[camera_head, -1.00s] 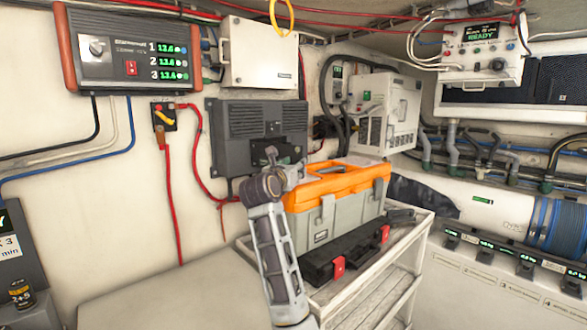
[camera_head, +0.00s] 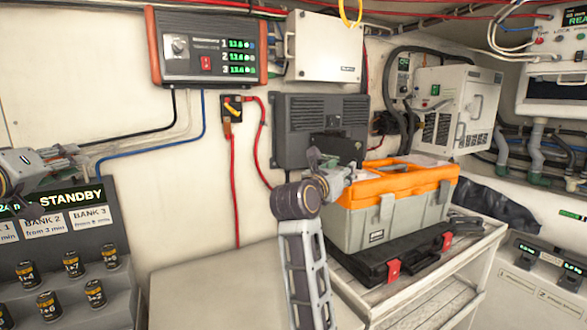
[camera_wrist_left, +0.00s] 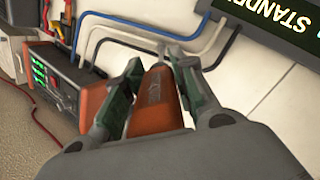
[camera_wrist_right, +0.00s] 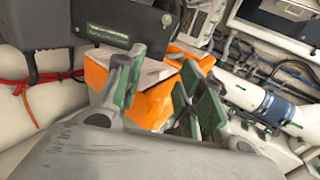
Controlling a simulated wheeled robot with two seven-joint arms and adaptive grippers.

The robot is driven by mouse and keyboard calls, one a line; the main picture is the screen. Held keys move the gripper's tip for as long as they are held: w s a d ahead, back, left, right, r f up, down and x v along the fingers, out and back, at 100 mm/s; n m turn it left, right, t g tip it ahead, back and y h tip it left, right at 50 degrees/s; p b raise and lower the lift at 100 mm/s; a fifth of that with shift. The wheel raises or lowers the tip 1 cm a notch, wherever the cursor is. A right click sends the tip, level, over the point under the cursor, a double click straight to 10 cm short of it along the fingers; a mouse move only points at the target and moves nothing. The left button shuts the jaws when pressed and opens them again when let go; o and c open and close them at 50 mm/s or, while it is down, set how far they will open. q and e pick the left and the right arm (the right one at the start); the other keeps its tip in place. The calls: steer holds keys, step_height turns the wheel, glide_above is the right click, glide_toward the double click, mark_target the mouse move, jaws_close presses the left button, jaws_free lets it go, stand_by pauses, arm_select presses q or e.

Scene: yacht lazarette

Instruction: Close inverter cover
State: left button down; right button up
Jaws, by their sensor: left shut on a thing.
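A dark grey ventilated box (camera_head: 288,130) is on the back wall, probably the inverter; no name on it is readable. My right gripper (camera_head: 335,165) is in front of its lower right part, where a dark panel or opening is partly hidden. In the right wrist view, my right gripper (camera_wrist_right: 160,85) has its fingers apart with nothing between them. My left gripper (camera_head: 75,155) is at the left edge. In the left wrist view it is shut on an orange-red object (camera_wrist_left: 157,108) with a grey label.
An orange-lidded toolbox (camera_head: 385,185) and a black case (camera_head: 415,257) stand on a white shelf unit (camera_head: 470,265), close below my right gripper. A battery panel marked STANDBY (camera_head: 75,230) stands at left. A three-channel charger (camera_head: 205,75) and red cables (camera_head: 235,190) are on the wall.

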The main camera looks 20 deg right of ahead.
steer(key=shift+s+a, duration=0.35)
steer(key=shift+a, duration=0.05)
steer(key=shift+c, duration=0.2)
